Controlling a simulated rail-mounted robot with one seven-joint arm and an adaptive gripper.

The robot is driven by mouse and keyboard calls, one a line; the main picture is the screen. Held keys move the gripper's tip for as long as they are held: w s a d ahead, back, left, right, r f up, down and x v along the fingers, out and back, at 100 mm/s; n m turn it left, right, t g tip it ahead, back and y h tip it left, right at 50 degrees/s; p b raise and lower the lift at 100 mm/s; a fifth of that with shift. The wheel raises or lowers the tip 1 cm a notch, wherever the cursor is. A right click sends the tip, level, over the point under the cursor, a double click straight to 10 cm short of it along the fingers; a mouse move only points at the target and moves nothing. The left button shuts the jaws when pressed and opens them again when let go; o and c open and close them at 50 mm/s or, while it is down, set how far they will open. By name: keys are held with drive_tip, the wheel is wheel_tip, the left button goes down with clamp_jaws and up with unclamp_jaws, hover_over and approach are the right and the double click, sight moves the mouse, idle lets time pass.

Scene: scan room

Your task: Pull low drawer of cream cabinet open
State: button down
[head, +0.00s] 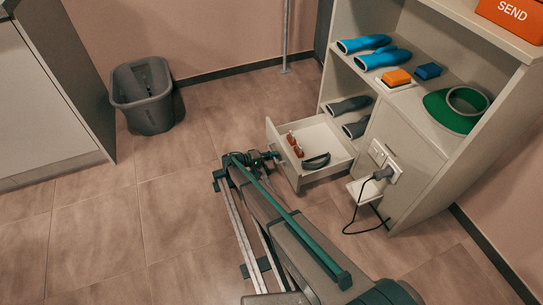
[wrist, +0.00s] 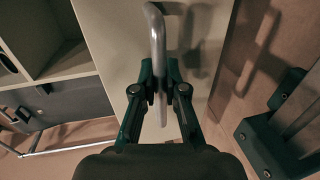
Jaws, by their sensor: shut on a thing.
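The cream cabinet (head: 428,170) stands at the right in the head view. Its low drawer (head: 324,136) is out from the cabinet, with its inside showing from above. Red-framed glasses (head: 295,145) and a dark curved item (head: 316,161) lie in it. My gripper (head: 268,156) is at the drawer's front face. In the wrist view my gripper (wrist: 160,82) has its two fingers closed on either side of the grey bar handle (wrist: 156,35) of the drawer front (wrist: 112,28). In the head view the handle is mostly hidden by the gripper.
A socket panel with a plug (head: 383,174) and hanging black cord is on the cabinet's right part. A grey bin (head: 146,95) stands at the back left. The floor left of the drawer is clear.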

drive_tip(key=c, duration=1.2)
unclamp_jaws()
drive_tip(key=v, duration=1.2)
drive_tip(key=shift+r, duration=0.15)
